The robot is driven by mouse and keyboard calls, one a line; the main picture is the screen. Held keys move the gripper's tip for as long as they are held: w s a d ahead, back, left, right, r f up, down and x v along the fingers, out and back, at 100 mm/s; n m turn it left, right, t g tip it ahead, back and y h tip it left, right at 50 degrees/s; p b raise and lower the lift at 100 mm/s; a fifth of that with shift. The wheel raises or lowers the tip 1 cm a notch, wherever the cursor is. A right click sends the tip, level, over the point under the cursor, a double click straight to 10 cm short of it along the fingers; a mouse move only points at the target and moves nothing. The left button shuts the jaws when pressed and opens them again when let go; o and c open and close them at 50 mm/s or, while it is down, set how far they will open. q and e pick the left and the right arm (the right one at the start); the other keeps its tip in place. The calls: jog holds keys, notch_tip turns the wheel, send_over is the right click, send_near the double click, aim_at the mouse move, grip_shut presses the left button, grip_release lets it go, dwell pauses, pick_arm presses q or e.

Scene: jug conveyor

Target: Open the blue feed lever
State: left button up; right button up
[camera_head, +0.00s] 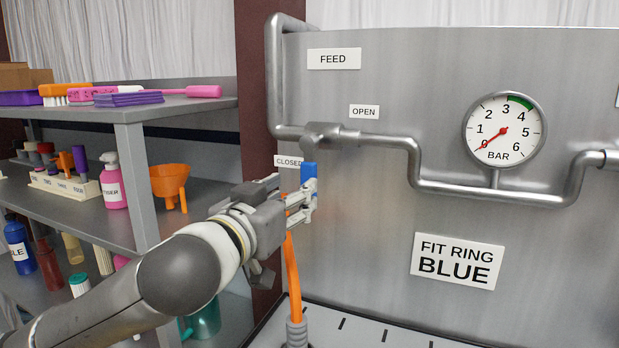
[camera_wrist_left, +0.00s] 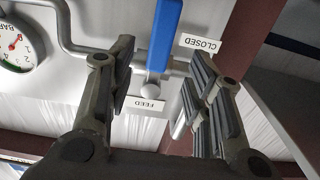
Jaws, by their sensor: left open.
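The blue feed lever (camera_head: 308,171) hangs down from the pipe valve (camera_head: 322,136) beside the CLOSED label (camera_head: 287,161). My left gripper (camera_head: 304,203) is at the lever's lower end, its jaws open. In the left wrist view, which is upside down, the blue lever (camera_wrist_left: 165,38) shows between the spread fingers of my left gripper (camera_wrist_left: 160,72), with space on both sides. I cannot tell how deep the lever sits between them. The OPEN label (camera_head: 364,112) is above and right of the lever. My right gripper is not in view.
The pressure gauge (camera_head: 505,130) has its needle near 0. The grey panel (camera_head: 370,250) stands close behind the gripper. An orange hose (camera_head: 292,275) rises below the gripper. A shelf (camera_head: 140,112) with bottles and brushes stands to the left.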

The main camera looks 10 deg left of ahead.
aim_at(309, 175)
pick_arm(q)
jog(key=w, duration=0.3)
jog(key=w+d+p, duration=0.1)
jog(key=w, duration=0.3)
jog(key=shift+d, duration=0.15)
jog(key=shift+w, duration=0.25)
jog(key=shift+w+d+f, duration=0.1)
jog(key=shift+w, duration=0.05)
jog(key=shift+c, duration=0.7)
jog(key=c, duration=0.5)
grip_shut()
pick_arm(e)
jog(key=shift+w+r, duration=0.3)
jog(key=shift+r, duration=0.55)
